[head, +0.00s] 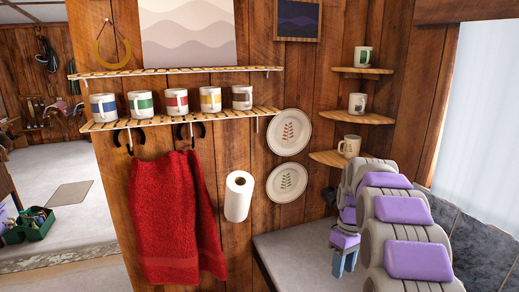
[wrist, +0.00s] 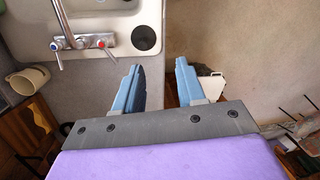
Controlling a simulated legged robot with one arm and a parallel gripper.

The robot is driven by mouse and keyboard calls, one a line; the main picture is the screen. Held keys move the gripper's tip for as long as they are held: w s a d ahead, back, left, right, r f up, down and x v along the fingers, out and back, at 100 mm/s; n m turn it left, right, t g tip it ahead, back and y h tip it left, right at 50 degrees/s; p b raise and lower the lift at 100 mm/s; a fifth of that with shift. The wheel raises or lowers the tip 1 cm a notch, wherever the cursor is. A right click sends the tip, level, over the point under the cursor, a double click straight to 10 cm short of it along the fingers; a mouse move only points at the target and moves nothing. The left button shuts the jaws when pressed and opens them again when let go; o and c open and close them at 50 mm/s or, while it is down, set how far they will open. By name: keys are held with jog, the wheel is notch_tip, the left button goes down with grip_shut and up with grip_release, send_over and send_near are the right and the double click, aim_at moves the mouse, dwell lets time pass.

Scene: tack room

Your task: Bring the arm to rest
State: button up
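My gripper (head: 344,262) hangs low at the right of the head view, at the end of my grey and purple arm, over a grey surface by the wall. In the wrist view my gripper (wrist: 160,82) shows two blue fingers standing apart, with nothing between them. The arm is bent and fills the lower right of the head view, hiding part of the corner behind it.
Several mugs (head: 140,104) stand on a slatted wall shelf (head: 195,117) above a red towel (head: 175,220) and a paper roll (head: 239,197). Corner shelves (head: 340,158) hold more mugs near my arm. The wrist view shows a tap (wrist: 70,40) and a tilted mug (wrist: 28,79).

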jog(key=s+a+f+m+b, duration=0.2)
jog(key=s+a+b, duration=0.1)
jog(key=s, duration=0.7)
jog(key=s+a+f+m+b, duration=0.1)
jog(key=s+a+b, duration=0.3)
jog(key=s, duration=0.7)
jog(key=s+a+f+m+b, duration=0.1)
jog(key=s+f, duration=0.3)
jog(key=s, duration=0.5)
jog(key=s+f+m+b, duration=0.2)
jog(key=s+f, duration=0.3)
jog(key=s, duration=0.3)
jog(key=shift+s+a+f+h+b, duration=0.3)
jog(key=shift+s+a+h+b, duration=0.1)
jog(key=shift+b, duration=0.4)
